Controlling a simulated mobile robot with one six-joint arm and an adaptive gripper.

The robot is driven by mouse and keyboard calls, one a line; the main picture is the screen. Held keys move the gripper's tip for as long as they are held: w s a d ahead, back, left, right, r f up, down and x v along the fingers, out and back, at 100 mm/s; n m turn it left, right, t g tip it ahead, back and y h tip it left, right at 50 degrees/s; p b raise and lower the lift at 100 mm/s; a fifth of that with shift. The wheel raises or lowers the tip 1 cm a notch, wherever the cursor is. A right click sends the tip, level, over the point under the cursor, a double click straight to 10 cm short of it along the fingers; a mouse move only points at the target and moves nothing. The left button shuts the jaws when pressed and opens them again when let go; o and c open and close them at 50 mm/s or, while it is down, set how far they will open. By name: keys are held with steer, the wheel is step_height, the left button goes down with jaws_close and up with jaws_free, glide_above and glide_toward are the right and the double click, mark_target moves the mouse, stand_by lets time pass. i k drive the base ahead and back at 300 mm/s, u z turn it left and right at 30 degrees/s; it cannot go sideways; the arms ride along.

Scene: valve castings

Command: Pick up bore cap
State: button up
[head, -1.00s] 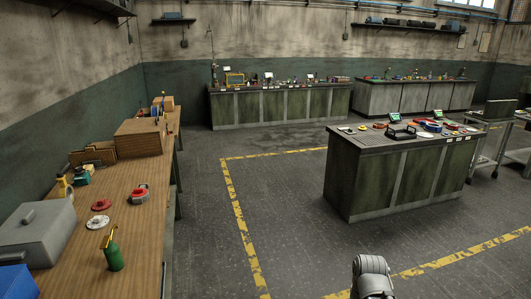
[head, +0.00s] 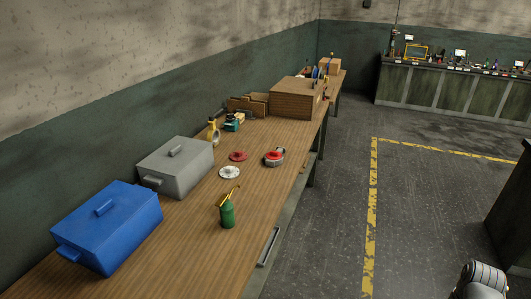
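I cannot tell for sure which thing is the bore cap. On the wooden bench at the left lie a flat red disc (head: 238,156) and a flat white disc (head: 229,172) with a small dark centre. To their right is a round red-and-grey part (head: 273,157). All three lie apart from each other on the bench top. A grey rounded piece of my arm shows at the bottom right, well away from the bench. My gripper itself is not in view.
The wooden bench (head: 190,247) also holds a blue lidded box (head: 110,228), a grey lidded box (head: 176,167), a green holder (head: 227,214) with yellow tools, and a wooden box (head: 298,98). The floor (head: 340,200) right of the bench is clear. A dark counter stands at the right edge.

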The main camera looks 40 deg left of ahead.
mark_target(273, 155)
steer(key=u, duration=0.2)
steer(key=i, duration=0.8)
steer(key=u, duration=0.9)
steer(key=i, duration=1.05)
steer(key=u, duration=0.45)
steer(key=k, duration=0.95)
steer(key=u, duration=0.15)
steer(key=i, duration=0.55)
steer(key=u, duration=0.05)
